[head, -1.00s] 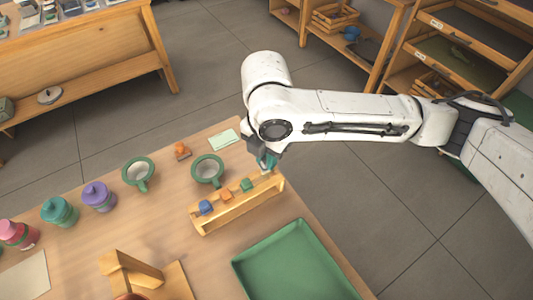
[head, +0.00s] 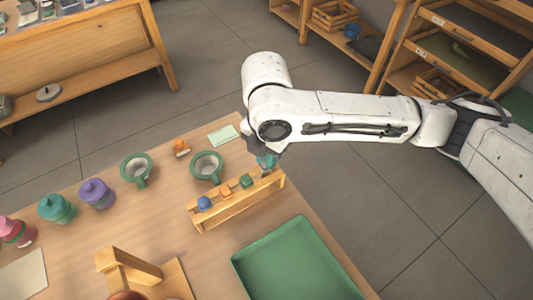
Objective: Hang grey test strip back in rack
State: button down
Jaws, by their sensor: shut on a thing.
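The wooden rack (head: 240,203) stands on the table and holds strips with blue (head: 204,203), orange (head: 226,191) and green (head: 247,181) tops in a row. My gripper (head: 266,158) is over the rack's far right end, beyond the green top, pointing down. It is shut on a small grey-teal piece (head: 267,163), which appears to be the grey test strip. The lower part of the strip is hard to make out, so I cannot tell whether it sits in the rack.
A green tray (head: 297,262) lies right of the rack. Green-rimmed cups (head: 207,166) (head: 136,169), a small orange-topped piece (head: 181,148) and a pale green card (head: 223,135) lie behind and left. Purple (head: 96,193) and teal (head: 57,208) jars stand farther left.

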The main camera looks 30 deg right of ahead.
jog(key=shift+f, duration=0.15)
jog(key=shift+f+b, duration=0.35)
jog(key=shift+f+b, duration=0.55)
jog(key=shift+f, duration=0.25)
jog(key=c, duration=0.9)
grip_release()
jog(key=shift+r, duration=0.1)
jog(key=shift+r+p, duration=3.15)
jog(key=shift+r, duration=0.3)
